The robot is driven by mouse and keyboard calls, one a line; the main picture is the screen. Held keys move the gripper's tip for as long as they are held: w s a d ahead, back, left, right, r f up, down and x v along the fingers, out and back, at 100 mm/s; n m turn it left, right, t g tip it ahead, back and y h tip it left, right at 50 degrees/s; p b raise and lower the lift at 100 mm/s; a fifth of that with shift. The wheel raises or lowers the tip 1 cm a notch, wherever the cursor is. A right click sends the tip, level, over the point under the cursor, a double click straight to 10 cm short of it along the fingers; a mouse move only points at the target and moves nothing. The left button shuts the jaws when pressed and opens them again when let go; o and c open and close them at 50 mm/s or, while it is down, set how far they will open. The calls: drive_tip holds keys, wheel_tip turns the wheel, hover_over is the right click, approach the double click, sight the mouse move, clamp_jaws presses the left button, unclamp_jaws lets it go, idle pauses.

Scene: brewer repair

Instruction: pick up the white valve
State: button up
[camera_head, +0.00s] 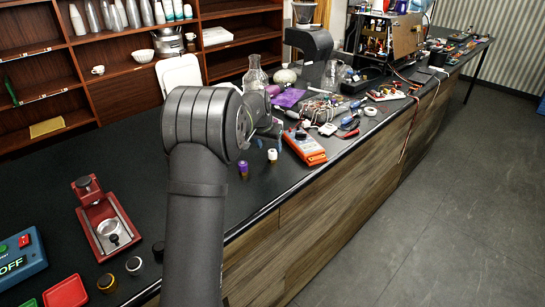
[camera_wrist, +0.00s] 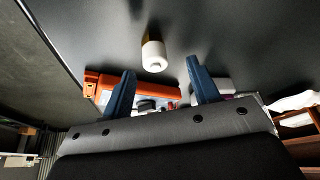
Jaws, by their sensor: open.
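The white valve (camera_head: 272,156) stands upright on the black counter near its front edge, with a brownish lower part. In the wrist view the white valve (camera_wrist: 153,53) lies just beyond the fingertips, roughly centred between them and apart from both. My gripper (camera_wrist: 161,70) is open and empty, with its two blue fingers spread. In the head view my arm hides most of the gripper, which is close to the valve.
A purple valve (camera_head: 243,168) stands just left of the white one. An orange meter (camera_head: 304,147) lies to the right, with cluttered tools and cables beyond it. A red press-like fixture (camera_head: 107,223) stands at the left. The counter's front edge is close by.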

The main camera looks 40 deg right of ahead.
sight(272, 151)
drive_tip(key=x, duration=0.5)
drive_tip(key=shift+s+d, duration=0.25)
drive_tip(key=shift+s, duration=0.05)
drive_tip(key=c, duration=1.1)
drive_tip(key=shift+c, duration=0.2)
drive_tip(key=shift+r, duration=0.15)
